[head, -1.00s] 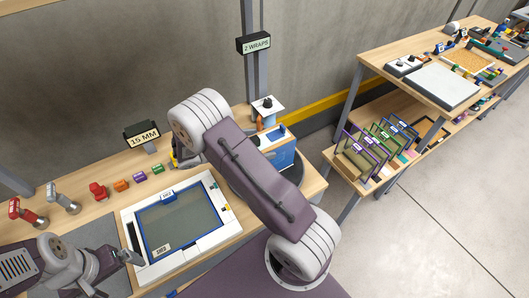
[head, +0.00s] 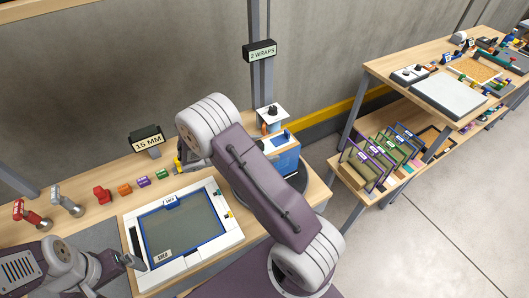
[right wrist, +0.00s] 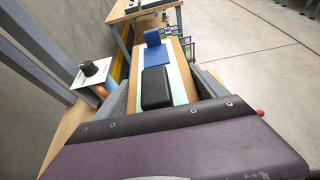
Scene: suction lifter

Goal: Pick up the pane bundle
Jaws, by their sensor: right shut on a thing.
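What looks like the pane bundle (head: 286,166) stands on a dark round base on the bench, its blue side partly behind my right upper arm. In the right wrist view, a wood-coloured strip with pale green edges, a black block and a blue piece (right wrist: 157,56) lies between the two grey fingers of my right gripper (right wrist: 165,92), which is shut on it.
A white tray (head: 222,240) holds a blue-framed pane (head: 185,226). A white box with a black knob (head: 272,119) stands behind the bundle. A shelf rack (head: 445,97) with framed panes stands right; clear floor lies in front.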

